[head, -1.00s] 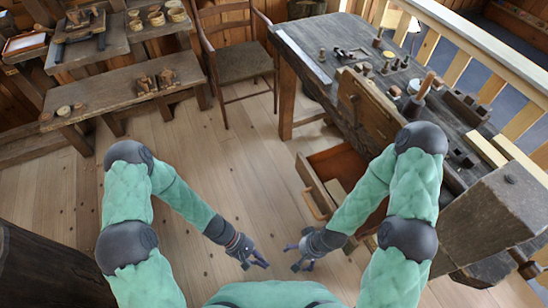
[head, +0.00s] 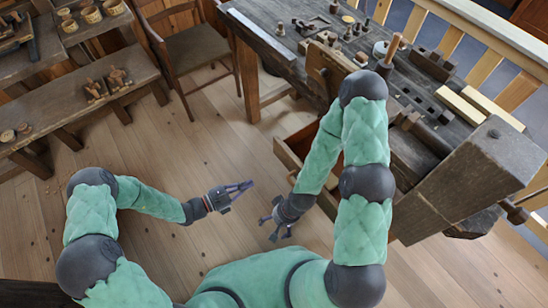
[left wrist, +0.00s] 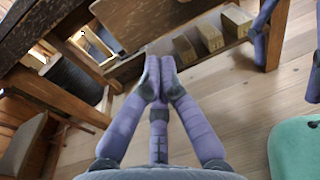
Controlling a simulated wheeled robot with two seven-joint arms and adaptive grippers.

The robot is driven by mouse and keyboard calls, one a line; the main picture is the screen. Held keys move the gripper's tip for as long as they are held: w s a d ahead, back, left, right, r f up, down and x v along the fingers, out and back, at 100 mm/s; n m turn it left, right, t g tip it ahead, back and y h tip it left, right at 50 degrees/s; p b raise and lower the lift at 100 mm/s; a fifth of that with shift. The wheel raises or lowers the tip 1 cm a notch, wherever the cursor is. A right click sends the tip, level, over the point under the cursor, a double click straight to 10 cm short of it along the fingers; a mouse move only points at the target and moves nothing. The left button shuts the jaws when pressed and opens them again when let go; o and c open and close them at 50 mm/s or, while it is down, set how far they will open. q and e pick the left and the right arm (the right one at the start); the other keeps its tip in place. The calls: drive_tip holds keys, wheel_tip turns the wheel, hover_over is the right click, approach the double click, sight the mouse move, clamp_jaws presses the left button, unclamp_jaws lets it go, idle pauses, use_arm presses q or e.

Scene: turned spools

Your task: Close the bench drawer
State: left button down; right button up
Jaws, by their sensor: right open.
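The bench drawer (head: 284,155) juts out open below the wooden bench (head: 268,42) in the head view. My right arm covers part of it. In the left wrist view the drawer (left wrist: 130,68) lies just beyond my fingers, with wooden blocks (left wrist: 210,36) inside. My left gripper (head: 246,186) is left of the drawer front, apart from it, pointing right. Its fingers (left wrist: 160,66) are together with nothing between them. My right gripper (head: 270,226) hangs open and empty near the drawer's near end, its fingers spread. The left wrist view shows purple finger parts at its right edge.
A chair (head: 190,48) stands left of the bench, and a low side bench (head: 65,112) stands further left. Tools and a heavy wooden vise block (head: 480,165) crowd the bench. The plank floor around my left gripper is clear.

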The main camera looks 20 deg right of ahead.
use_arm(q)
drive_tip(key=w+n+t, duration=0.1)
drive_tip(key=w+t, duration=0.1)
drive_tip(key=w, duration=0.1)
drive_tip(key=b, duration=0.4)
approach(282, 154)
drive_tip(key=x, duration=0.3)
drive_tip(key=f+x, duration=0.1)
drive_tip(key=x, duration=0.1)
drive_tip(key=shift+w+d, duration=0.25)
drive_tip(key=shift+w+d+r+b, duration=0.1)
drive_tip(key=shift+w+d+b, duration=0.1)
drive_tip(key=shift+d, duration=0.15)
drive_tip(key=shift+w+d+b, duration=0.1)
drive_tip(key=shift+d+b, duration=0.1)
drive_tip(key=shift+d, duration=0.15)
drive_tip(key=shift+s, duration=0.1)
